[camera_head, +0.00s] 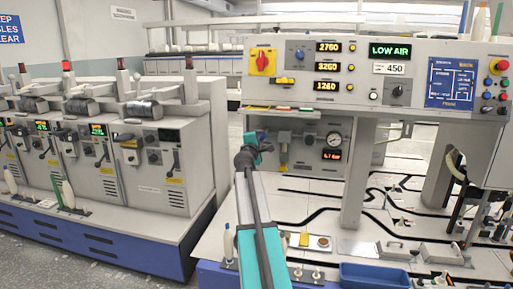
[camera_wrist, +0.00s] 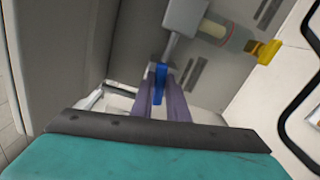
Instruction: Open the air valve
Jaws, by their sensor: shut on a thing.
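The air valve's blue handle (camera_wrist: 159,76) stands at the centre of the wrist view, below a grey pipe fitting (camera_wrist: 178,45). My gripper (camera_wrist: 159,93) is shut on this blue handle, with one finger on either side of it. In the head view my gripper (camera_head: 250,156) is at the left end of the recess under the control panel, and a bit of blue shows beside it. My own wrist and fingers hide most of the valve there. The panel's green display (camera_head: 389,50) reads LOW AIR.
A round pressure gauge (camera_head: 334,140) and a small red display (camera_head: 331,155) sit right of my gripper. A clear filter bowl with a yellow end (camera_wrist: 265,51) is close to the handle in the wrist view. A blue tray (camera_head: 375,275) lies at the front edge.

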